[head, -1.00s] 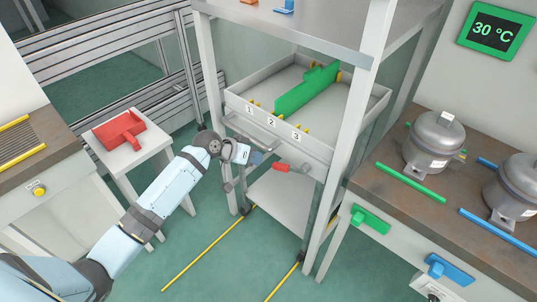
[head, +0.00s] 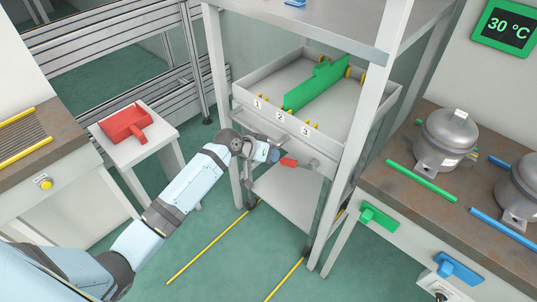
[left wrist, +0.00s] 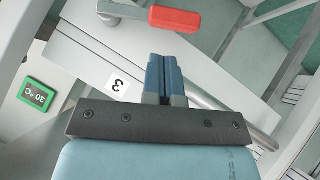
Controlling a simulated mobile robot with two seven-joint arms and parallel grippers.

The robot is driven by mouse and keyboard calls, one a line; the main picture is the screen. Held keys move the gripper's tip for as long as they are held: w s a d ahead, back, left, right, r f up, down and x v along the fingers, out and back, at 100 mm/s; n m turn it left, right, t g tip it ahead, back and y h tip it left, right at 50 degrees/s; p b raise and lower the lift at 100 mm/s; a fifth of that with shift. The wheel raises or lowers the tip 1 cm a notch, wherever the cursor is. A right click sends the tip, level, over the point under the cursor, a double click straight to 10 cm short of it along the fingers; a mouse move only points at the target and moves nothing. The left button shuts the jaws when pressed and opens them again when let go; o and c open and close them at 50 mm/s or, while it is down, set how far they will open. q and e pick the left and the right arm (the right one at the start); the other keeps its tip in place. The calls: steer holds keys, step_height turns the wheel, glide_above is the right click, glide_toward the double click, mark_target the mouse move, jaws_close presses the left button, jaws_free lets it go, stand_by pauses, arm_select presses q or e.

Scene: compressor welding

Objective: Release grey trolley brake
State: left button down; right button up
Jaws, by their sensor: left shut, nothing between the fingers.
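The grey trolley (head: 231,150) stands in the middle of the head view, with a tray on top numbered 1, 2 and 3. Its brake lever has a red handle (head: 289,162) on a grey pivot at the trolley's front. The red handle also shows in the left wrist view (left wrist: 175,19), lying crosswise just beyond the fingertips. My left gripper (head: 273,156) is just left of the red handle in the head view. In the left wrist view its blue fingers (left wrist: 164,62) are closed together and empty, with a small gap to the handle. My right gripper is not seen.
A green part (head: 320,83) lies in the trolley tray. A white stool with a red part (head: 125,123) stands at left. A workbench with compressors (head: 445,140) is at right. Yellow floor lines (head: 207,246) run up to the trolley.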

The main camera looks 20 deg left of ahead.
mark_target(290, 162)
arm_select(q)
steer(key=x, duration=0.4)
steer(key=shift+w+d+f+b, duration=0.1)
steer(key=shift+d+f+b, duration=0.1)
steer(key=shift+b, duration=0.15)
steer(key=shift+w+d+f, duration=0.3)
steer(key=shift+w+f, duration=0.1)
steer(key=shift+f, duration=0.05)
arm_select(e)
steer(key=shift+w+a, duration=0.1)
arm_select(q)
steer(key=shift+f, duration=0.5)
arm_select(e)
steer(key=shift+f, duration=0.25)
arm_select(q)
steer(key=shift+p, duration=0.3)
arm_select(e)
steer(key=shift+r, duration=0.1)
